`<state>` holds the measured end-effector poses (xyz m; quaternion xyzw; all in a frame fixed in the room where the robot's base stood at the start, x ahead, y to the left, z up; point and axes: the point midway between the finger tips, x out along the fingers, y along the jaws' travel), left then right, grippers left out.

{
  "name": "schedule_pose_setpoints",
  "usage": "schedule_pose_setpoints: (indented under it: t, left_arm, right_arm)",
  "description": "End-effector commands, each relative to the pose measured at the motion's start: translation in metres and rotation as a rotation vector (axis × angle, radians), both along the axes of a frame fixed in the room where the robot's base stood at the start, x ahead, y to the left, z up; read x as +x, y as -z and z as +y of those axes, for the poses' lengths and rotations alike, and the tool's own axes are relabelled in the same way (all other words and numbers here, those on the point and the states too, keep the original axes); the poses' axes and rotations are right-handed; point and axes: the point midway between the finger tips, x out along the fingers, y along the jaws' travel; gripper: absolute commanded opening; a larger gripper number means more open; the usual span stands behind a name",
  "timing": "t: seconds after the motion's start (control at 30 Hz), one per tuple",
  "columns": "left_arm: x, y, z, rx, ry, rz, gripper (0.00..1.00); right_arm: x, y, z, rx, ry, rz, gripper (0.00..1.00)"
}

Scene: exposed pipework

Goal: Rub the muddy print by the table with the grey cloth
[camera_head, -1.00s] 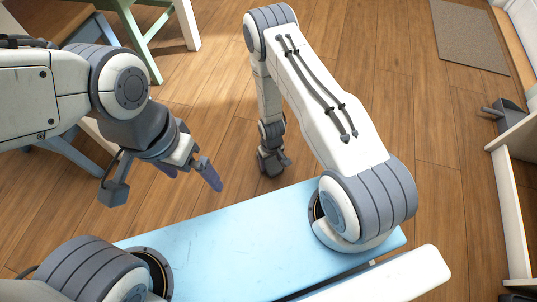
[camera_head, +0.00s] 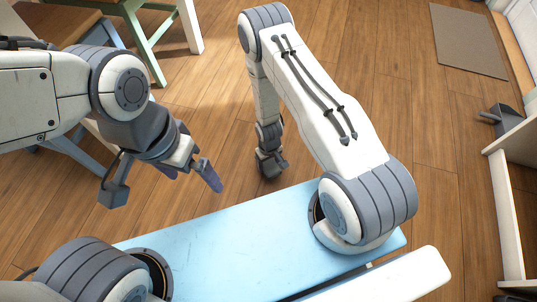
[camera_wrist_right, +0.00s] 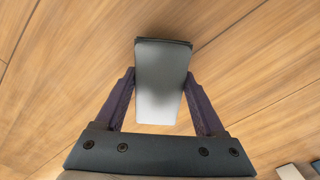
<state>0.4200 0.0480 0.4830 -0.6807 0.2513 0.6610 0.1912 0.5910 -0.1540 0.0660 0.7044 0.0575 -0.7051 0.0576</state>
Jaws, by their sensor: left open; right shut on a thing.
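The grey cloth (camera_wrist_right: 162,80) shows in the right wrist view as a grey, block-like piece between the two fingers. My right gripper (camera_wrist_right: 160,102) is shut on it, over the wooden floor. In the head view my right gripper (camera_head: 270,165) is low near the floor, beyond the blue surface, and the cloth cannot be made out there. My left gripper (camera_head: 191,173) is open and empty, left of the right arm. The table (camera_head: 42,24) with a wooden top is at the upper left, partly hidden by my left arm. I cannot make out the muddy print in either view.
Green and white furniture legs (camera_head: 142,45) stand at the top left. A grey mat (camera_head: 468,40) lies at the top right. A dark dustpan-like object (camera_head: 500,120) and white shelving (camera_head: 508,215) are at the right edge. The floor between is clear.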

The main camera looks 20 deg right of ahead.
Motion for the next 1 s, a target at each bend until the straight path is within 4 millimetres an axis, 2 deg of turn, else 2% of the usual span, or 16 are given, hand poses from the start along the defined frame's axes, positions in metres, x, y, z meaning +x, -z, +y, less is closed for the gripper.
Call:
schedule_pose_setpoints:
  t: [0.03, 0.5, 0.9, 1.0]
  left_arm:
    - [0.000, -0.009, 0.000, 0.000, 0.000, 0.000, 1.00]
    - [0.000, -0.047, 0.000, 0.000, 0.000, 0.000, 1.00]
    - [0.000, -0.048, 0.000, 0.000, 0.000, 0.000, 1.00]
    - [0.000, -0.051, 0.000, 0.001, 0.000, 0.001, 1.00]
  right_arm:
    - [0.000, -0.010, 0.000, 0.000, 0.001, 0.000, 0.19]
    - [0.001, -0.049, 0.003, 0.000, -0.005, -0.001, 0.19]
    - [0.001, -0.051, 0.004, 0.000, -0.007, -0.001, 0.19]
    - [0.005, -0.060, 0.004, 0.000, -0.004, -0.003, 0.19]
